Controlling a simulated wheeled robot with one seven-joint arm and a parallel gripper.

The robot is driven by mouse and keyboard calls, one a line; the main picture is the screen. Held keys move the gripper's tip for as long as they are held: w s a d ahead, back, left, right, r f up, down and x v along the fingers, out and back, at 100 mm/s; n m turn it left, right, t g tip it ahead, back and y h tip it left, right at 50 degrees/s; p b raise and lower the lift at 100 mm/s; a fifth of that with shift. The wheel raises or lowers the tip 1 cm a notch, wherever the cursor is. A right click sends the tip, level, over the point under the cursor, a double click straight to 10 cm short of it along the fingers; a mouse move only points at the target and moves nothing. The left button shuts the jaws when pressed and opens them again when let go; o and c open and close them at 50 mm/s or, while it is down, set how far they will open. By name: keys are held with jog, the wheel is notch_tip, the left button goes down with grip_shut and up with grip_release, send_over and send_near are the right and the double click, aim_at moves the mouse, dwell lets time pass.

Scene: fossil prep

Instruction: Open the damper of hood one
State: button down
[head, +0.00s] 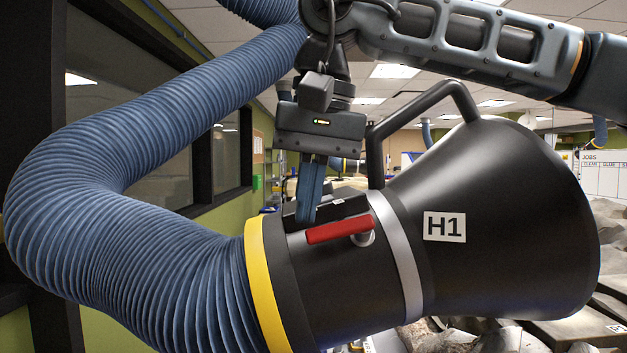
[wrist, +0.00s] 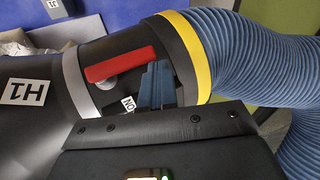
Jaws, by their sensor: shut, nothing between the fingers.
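Hood one is a black cone (head: 520,215) labelled H1, with a black collar between a grey band and a yellow ring. Its damper has a red lever (head: 340,231) on a metal pivot. The lever lies roughly along the duct, its free end toward the yellow ring. My gripper (head: 305,220) points down with its blue fingers shut and empty, at the lever's free end. The wrist view shows the red lever (wrist: 120,64) and the fingertips (wrist: 158,68) just beside its free end. I cannot tell whether they touch.
A ribbed blue hose (head: 150,120) joins the collar at the yellow ring (head: 266,285) and loops up on the left. A black bar handle (head: 425,103) rises from the hood right of my gripper. Pale rocks (head: 608,240) lie beyond the hood on the right.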

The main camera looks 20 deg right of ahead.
jog(key=shift+s+a+f+n+h, duration=0.2)
jog(key=shift+f+n+h, duration=0.1)
jog(key=shift+n+h, duration=0.1)
jog(key=shift+f, duration=0.1)
jog(key=shift+p, duration=0.3)
